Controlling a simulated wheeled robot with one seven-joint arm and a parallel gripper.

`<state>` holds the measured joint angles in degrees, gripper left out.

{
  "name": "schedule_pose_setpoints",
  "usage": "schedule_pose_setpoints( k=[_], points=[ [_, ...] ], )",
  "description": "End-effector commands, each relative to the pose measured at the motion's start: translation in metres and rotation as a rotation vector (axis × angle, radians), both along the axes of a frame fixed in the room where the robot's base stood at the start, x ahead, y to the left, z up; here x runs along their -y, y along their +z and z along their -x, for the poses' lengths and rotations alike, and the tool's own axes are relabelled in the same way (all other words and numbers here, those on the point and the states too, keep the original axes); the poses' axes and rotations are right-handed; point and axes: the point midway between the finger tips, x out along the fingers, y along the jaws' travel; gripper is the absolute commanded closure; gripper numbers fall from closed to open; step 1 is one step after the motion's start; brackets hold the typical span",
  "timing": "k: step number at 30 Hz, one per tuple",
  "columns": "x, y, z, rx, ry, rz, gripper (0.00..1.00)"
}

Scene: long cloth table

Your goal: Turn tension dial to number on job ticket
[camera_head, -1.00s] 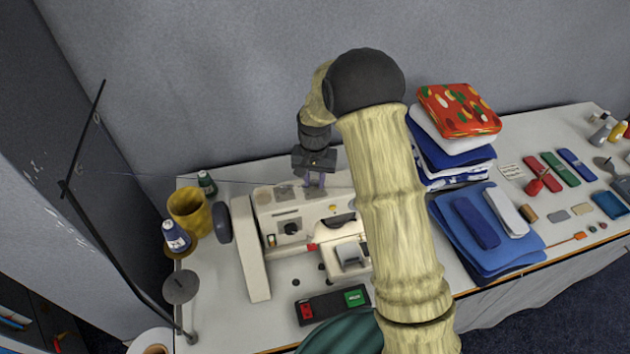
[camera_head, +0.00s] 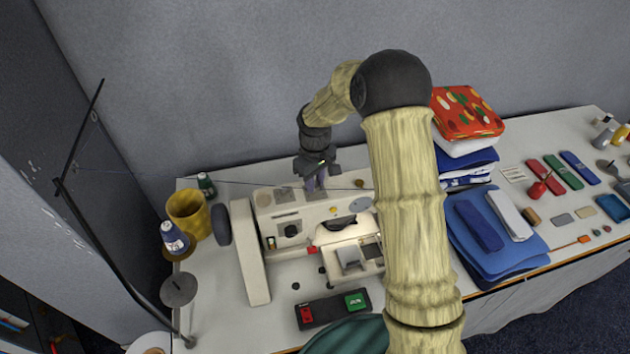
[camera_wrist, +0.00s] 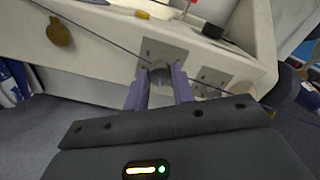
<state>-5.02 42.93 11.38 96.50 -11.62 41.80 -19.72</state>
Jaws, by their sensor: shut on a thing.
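The cream sewing machine (camera_head: 335,212) stands at the left part of the table; its body also shows in the wrist view (camera_wrist: 90,22). My gripper (camera_head: 315,186) is at the machine's back edge. In the wrist view my gripper (camera_wrist: 160,82) has its two purple fingers shut on a round grey dial (camera_wrist: 160,70), one on each side. The dial sits on a grey plate (camera_wrist: 150,50) on the machine. Its markings are too small or hidden to read. A small pale card with print (camera_head: 513,174), perhaps the job ticket, lies at the right; its number is unreadable.
A thin thread (camera_wrist: 95,38) runs past the fingers from a black stand (camera_head: 85,215). Folded cloths (camera_head: 500,240) and a fabric stack (camera_head: 465,115) lie right of my arm. A red-green switch box (camera_head: 332,308) is in front.

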Motion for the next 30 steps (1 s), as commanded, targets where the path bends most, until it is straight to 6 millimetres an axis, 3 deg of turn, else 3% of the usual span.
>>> schedule_pose_setpoints(
  k=[30],
  points=[
    [-0.0026, 0.0036, -0.0023, 0.010, 0.969, 0.000, 0.98]
  ],
)
